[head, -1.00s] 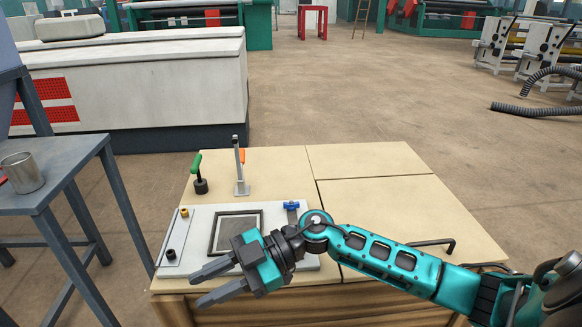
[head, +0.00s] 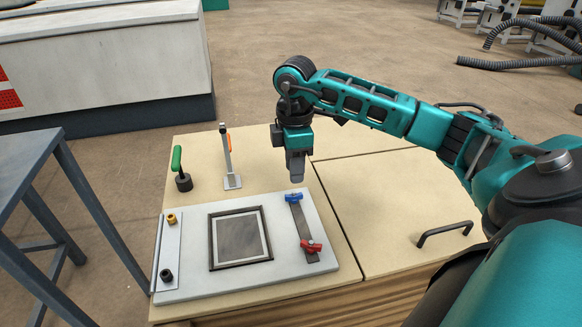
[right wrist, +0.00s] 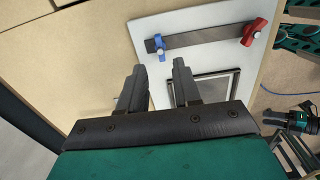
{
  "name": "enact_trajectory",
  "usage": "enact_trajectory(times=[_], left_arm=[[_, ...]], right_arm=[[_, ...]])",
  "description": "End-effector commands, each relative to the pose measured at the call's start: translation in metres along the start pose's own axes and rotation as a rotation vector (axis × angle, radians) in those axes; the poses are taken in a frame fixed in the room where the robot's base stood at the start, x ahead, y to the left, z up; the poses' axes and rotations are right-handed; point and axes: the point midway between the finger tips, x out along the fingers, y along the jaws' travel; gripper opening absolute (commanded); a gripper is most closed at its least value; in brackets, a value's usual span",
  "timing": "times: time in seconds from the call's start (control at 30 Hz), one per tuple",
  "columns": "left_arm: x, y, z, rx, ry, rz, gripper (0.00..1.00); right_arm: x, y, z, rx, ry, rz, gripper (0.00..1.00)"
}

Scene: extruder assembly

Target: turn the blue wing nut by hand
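The blue wing nut (head: 293,198) sits at the far end of a dark flat bar (head: 303,225) on the white plate. It also shows in the right wrist view (right wrist: 154,44), just beyond my fingers. A red wing nut (head: 311,246) sits at the bar's near end. My right gripper (head: 296,180) points down above and slightly beyond the blue wing nut. In the right wrist view its two fingers (right wrist: 159,68) are apart, with nothing between them. The head view does not show my left gripper; a small dark and teal shape at the wrist view's right edge may be it.
The white plate (head: 190,236) lies on a wooden table and bears a dark square frame (head: 210,243). A green-handled tool (head: 177,160) and an upright post (head: 227,158) stand behind it. A black handle (head: 445,232) lies on the right panel. A grey table (head: 30,165) stands left.

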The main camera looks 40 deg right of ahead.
Motion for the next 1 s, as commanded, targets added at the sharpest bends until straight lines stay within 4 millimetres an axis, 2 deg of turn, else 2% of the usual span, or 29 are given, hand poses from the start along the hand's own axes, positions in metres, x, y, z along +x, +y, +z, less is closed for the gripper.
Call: enact_trajectory(times=[0.5,0.93,1.0], left_arm=[[0.000,0.001,0.001,0.000,-0.002,0.002,0.50],[0.003,0.000,-0.006,0.002,0.011,0.001,0.50],[0.003,0.000,-0.005,0.002,0.011,0.001,0.50]], right_arm=[[0.064,-0.001,-0.001,-0.003,0.001,-0.004,0.33],[0.066,0.000,-0.001,-0.003,0.003,-0.002,0.33],[0.066,0.000,-0.001,-0.003,0.003,-0.002,0.28]])
